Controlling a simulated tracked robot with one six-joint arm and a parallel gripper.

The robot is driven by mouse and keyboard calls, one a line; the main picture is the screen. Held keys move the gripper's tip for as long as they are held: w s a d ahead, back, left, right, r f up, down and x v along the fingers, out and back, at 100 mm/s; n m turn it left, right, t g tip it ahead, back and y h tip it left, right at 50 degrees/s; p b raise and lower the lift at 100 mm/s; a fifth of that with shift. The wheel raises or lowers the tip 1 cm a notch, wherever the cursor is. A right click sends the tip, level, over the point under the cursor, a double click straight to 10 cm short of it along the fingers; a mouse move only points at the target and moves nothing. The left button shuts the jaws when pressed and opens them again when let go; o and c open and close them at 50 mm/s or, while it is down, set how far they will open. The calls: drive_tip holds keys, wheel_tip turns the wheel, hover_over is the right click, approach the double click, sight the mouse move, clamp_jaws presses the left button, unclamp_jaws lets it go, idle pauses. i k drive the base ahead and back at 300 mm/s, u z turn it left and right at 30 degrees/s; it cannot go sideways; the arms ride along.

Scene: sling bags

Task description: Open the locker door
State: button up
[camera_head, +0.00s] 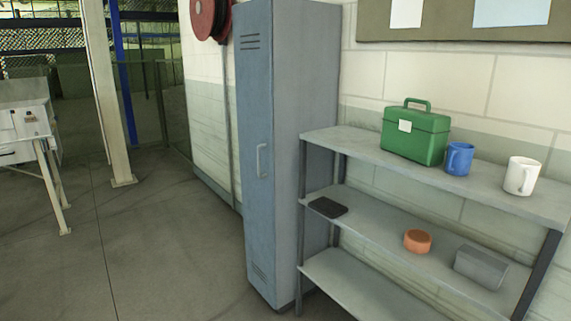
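A tall blue-grey metal locker (306,100) stands against the wall in the middle of the head view. Its narrow locker door (254,215) faces left of my view and looks shut, with vent slots near the top and bottom. A light vertical handle (262,160) sits on the door at about mid-height, near the door's right edge. My gripper does not show in this view. Nothing touches the handle or the door.
A grey shelf unit (345,137) stands close on the locker's right, holding a green box (415,138), a blue mug (459,158), a white mug (522,176) and small items. Open floor (170,255) lies left of the locker. A pale post (105,90) and a machine (28,125) stand further left.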

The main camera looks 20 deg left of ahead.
sight(252, 37)
drive_tip(key=u, duration=0.45)
drive_tip(key=i, duration=1.05)
drive_tip(key=u, duration=0.6)
drive_tip(key=i, duration=0.8)
drive_tip(key=u, duration=0.7)
drive_tip(key=i, duration=0.6)
drive_tip(key=u, duration=1)
drive_tip(key=i, duration=0.8)
drive_tip(key=u, duration=0.6)
